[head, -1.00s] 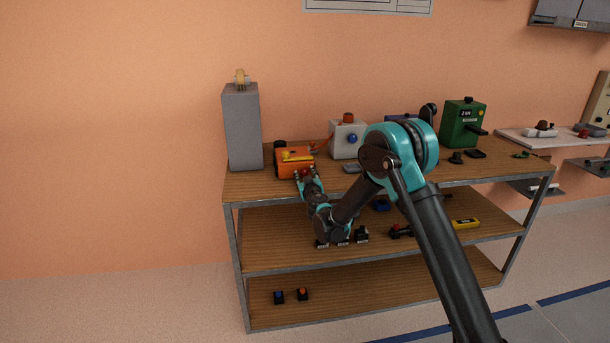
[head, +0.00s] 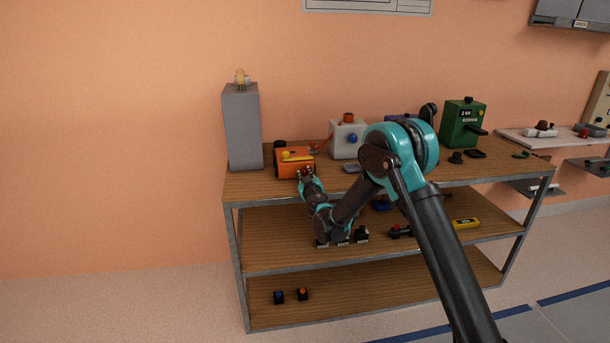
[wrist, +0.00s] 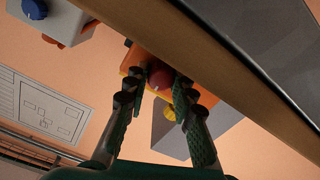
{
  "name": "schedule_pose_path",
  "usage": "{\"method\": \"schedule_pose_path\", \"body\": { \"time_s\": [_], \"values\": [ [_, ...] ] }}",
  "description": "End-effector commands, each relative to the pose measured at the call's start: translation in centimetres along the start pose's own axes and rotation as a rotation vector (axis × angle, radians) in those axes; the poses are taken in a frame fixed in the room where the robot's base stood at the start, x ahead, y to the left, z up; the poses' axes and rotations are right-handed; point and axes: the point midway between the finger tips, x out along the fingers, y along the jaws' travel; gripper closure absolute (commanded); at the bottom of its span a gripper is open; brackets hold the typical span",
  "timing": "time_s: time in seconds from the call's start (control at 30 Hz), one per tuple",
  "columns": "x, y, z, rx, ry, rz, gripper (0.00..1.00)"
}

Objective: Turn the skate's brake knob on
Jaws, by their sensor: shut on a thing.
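The orange skate (head: 291,169) sits on the top shelf at its left part, with a yellow piece on top. In the wrist view the skate (wrist: 139,59) shows tilted, with a round red knob (wrist: 161,74) on the side facing me. My gripper (head: 307,173) is at the skate's front face, reaching up from below the shelf edge. In the wrist view my gripper (wrist: 156,88) has one finger on each side of the red knob and is shut on it. The exact finger contact is hard to see. In the head view my gripper hides the knob.
A tall grey block (head: 242,128) stands left of the skate. A white box with a blue knob (head: 347,138) stands to its right, and a green box (head: 463,123) is further right. The top shelf's wooden edge (wrist: 190,53) passes close by my fingers.

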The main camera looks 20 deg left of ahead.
Motion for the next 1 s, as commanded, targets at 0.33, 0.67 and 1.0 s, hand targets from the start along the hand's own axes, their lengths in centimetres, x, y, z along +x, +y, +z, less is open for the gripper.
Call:
{"method": "schedule_pose_path", "body": {
  "time_s": [0.33,0.67,1.0],
  "values": [
    [-0.01,-0.12,0.02,-0.296,0.000,0.000,1.00],
    [-0.01,-0.21,0.06,-0.610,0.000,0.000,1.00],
    [-0.02,-0.29,0.13,-0.934,0.000,0.000,1.00]
  ]
}}
